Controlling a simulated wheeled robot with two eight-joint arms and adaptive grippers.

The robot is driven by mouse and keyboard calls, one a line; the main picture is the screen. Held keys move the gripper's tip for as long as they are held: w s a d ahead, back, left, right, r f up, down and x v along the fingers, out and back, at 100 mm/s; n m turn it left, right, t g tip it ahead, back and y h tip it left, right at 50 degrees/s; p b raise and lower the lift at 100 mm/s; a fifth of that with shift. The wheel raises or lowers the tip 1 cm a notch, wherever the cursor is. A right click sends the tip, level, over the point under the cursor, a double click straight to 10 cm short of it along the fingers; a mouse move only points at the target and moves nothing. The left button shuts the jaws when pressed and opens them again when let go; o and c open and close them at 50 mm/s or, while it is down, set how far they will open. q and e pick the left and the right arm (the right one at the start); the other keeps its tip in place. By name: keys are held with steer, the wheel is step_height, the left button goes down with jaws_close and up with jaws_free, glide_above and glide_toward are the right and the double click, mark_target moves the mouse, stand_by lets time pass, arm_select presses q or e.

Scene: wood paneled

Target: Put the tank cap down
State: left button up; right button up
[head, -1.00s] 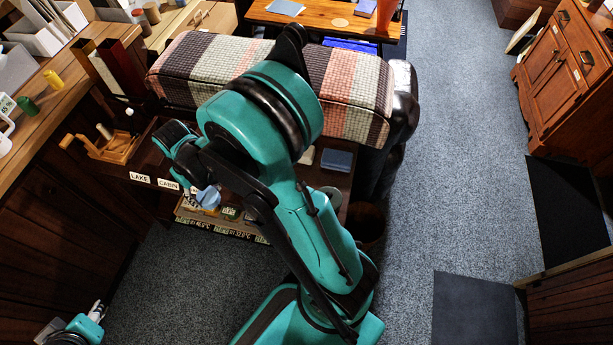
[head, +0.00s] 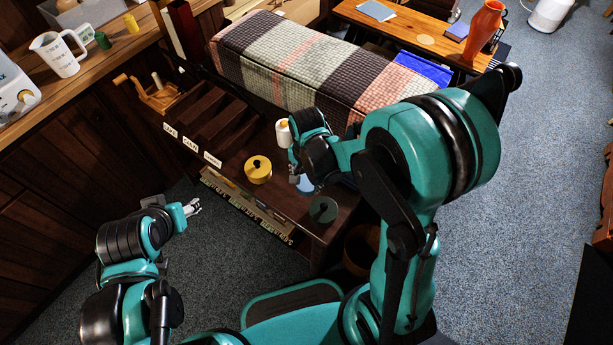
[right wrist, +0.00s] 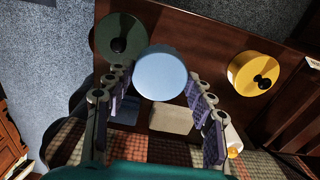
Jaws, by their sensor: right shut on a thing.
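A light blue round cap (right wrist: 161,73), which I take as the tank cap, sits between the fingers of my right gripper (right wrist: 158,84). My right gripper is shut on it. In the head view the cap (head: 306,184) shows partly below my right gripper (head: 304,175), over the dark wooden table (head: 225,172). I cannot tell whether the cap touches the tabletop. My left gripper (head: 191,208) is away from the table at the lower left, with nothing visible in it; its finger gap is too small to judge.
A white roll (head: 283,133) stands behind. A plaid padded bench (head: 290,65) borders the back. Dark slotted trays (head: 215,118) lie at left.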

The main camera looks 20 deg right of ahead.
steer(key=shift+s+a+f+m, duration=0.2)
steer(key=shift+s+m, duration=0.1)
steer(key=shift+m, duration=0.4)
steer(key=shift+s+m, duration=0.1)
steer(key=shift+m, duration=0.2)
steer(key=w+d+f+b, duration=0.1)
steer(key=w+f, duration=0.1)
steer(key=w, duration=0.1)
steer(key=w+f+b, duration=0.1)
steer(key=w+f, duration=0.1)
steer(key=w, duration=0.2)
steer(key=w+d+f+b, duration=0.1)
steer(key=w+f+b, duration=0.1)
steer(key=w+f, duration=0.1)
steer(key=shift+w+d, duration=0.35)
steer(key=shift+w, duration=0.2)
step_height(320, 180, down, 4)
steer(key=shift+f+b, duration=0.1)
steer(key=shift+b, duration=0.85)
steer(key=shift+f+b, duration=0.4)
steer(key=shift+b, duration=0.05)
steer(key=o, duration=1.4)
steer(key=shift+r, duration=0.1)
